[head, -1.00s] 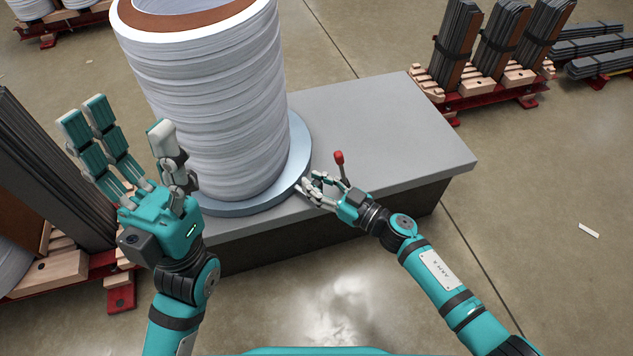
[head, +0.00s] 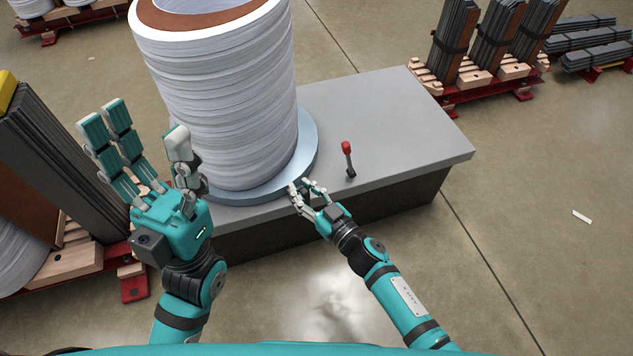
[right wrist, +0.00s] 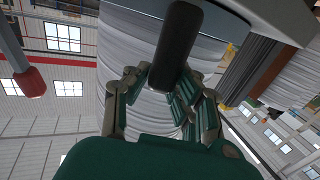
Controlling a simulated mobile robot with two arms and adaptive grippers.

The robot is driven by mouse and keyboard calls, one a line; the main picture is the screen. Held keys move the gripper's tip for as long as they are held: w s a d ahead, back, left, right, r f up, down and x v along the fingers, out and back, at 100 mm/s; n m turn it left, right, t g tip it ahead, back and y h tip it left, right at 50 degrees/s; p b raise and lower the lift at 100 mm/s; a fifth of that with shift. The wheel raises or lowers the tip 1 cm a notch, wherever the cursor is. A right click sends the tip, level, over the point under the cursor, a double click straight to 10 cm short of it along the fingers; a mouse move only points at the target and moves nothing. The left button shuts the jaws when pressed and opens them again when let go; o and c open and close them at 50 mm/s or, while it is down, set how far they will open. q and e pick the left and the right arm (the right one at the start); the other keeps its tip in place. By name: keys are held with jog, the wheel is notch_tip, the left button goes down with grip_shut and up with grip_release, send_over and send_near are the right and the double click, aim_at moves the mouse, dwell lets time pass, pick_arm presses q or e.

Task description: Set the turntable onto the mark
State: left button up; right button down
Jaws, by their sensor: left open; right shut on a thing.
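The turntable (head: 309,150) is a pale blue disc on a grey bench (head: 390,115). A tall white ringed stack (head: 225,110) with a brown top stands on it. My right gripper (head: 306,190) is at the disc's front right rim. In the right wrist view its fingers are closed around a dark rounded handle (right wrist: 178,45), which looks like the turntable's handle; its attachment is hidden. A lever with a red knob (head: 346,147) stands on the bench to the right, apart from the gripper. My left gripper (head: 140,130) is open and empty, left of the stack. I cannot make out the mark.
Pallets with dark upright bundles stand at the left (head: 55,160) and at the back right (head: 495,45). The bench's right half is bare except for the lever. A small white strip (head: 582,217) lies on the open floor at the right.

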jog(key=s+a+p, duration=0.1)
jog(key=s+a, duration=0.4)
jog(key=a, duration=0.3)
jog(key=shift+f, duration=0.2)
